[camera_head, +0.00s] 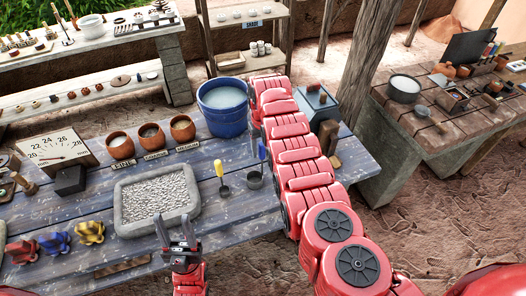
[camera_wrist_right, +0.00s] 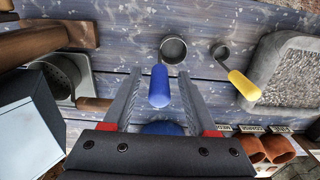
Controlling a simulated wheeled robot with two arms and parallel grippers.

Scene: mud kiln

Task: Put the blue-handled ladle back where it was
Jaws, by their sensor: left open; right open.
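The blue-handled ladle has a small dark metal cup (camera_head: 254,181) on the blue-grey plank table, right of the yellow-handled ladle (camera_head: 224,189). Its blue handle (camera_head: 262,150) points toward the back, beside my right arm. In the right wrist view, the blue handle (camera_wrist_right: 159,86) lies in the gap between the open fingers of my right gripper (camera_wrist_right: 159,74), with its cup beyond the fingertips. I cannot tell whether the fingers touch it. In the head view my right gripper is hidden behind its arm. My left gripper (camera_head: 176,226) is open and empty at the table's front edge.
A gravel-filled stone tray (camera_head: 197,206) lies left of the ladles. A blue bucket (camera_head: 222,120) and several labelled clay pots (camera_head: 152,137) stand behind. A grey-blue box (camera_wrist_right: 28,125) stands close to my right gripper. Another table (camera_head: 385,95) is at the right.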

